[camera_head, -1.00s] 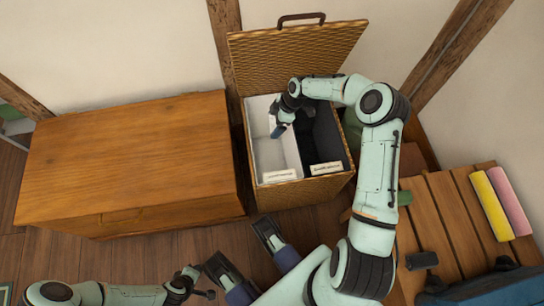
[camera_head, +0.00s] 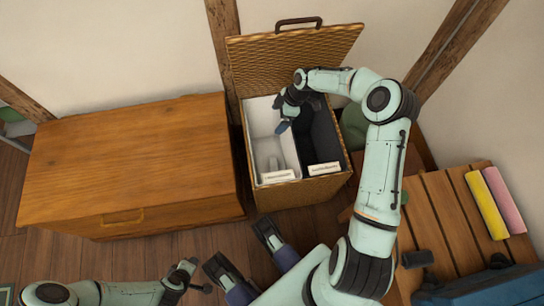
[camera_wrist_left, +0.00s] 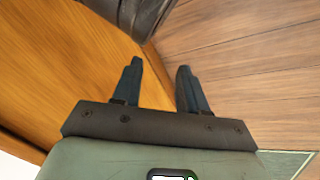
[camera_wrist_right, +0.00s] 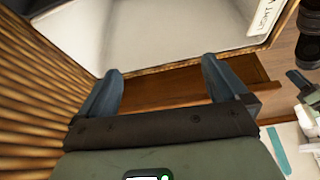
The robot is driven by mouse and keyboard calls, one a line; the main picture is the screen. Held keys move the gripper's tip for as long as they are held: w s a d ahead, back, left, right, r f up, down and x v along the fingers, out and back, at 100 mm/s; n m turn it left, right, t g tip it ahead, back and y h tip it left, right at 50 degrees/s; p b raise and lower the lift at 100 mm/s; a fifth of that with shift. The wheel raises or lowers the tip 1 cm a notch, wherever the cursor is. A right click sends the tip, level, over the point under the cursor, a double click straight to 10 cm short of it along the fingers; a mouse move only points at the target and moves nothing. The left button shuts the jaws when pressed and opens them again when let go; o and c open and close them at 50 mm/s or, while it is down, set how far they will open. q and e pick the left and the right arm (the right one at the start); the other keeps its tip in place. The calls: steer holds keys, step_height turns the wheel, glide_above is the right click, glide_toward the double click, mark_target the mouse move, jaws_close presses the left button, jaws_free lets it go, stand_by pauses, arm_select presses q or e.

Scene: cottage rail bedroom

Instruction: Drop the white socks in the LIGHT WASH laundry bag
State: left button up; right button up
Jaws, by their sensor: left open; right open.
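A wicker hamper (camera_head: 304,193) stands open with two lined compartments. The left one is a white bag (camera_head: 262,118) and the right one a dark bag (camera_head: 322,135); each has a small front label, too small to read. A pale, sock-like shape (camera_head: 273,163), likely the white socks, lies inside the white bag near its front. My right gripper (camera_head: 283,124) is open and empty above the hamper, near the divider between the bags. The right wrist view shows the white lining (camera_wrist_right: 150,35) beyond its spread fingers. My left gripper (camera_head: 196,279) is open and empty, low by the dresser.
A wooden dresser (camera_head: 125,150) stands left of the hamper. The wicker lid (camera_head: 295,55) is raised against the wall. A slatted wooden bench (camera_head: 445,205) at right holds yellow (camera_head: 487,205) and pink (camera_head: 507,200) rolls. Bare floor (camera_head: 150,247) shows in front of the dresser.

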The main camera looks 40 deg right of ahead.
arm_select(q)
steer(key=shift+g, duration=0.4)
steer(key=s+d+r+p, duration=0.2)
steer(key=r, duration=0.1)
steer(key=shift+s, duration=0.4)
arm_select(e)
steer(key=v, duration=0.8)
arm_select(q)
steer(key=shift+a, duration=0.1)
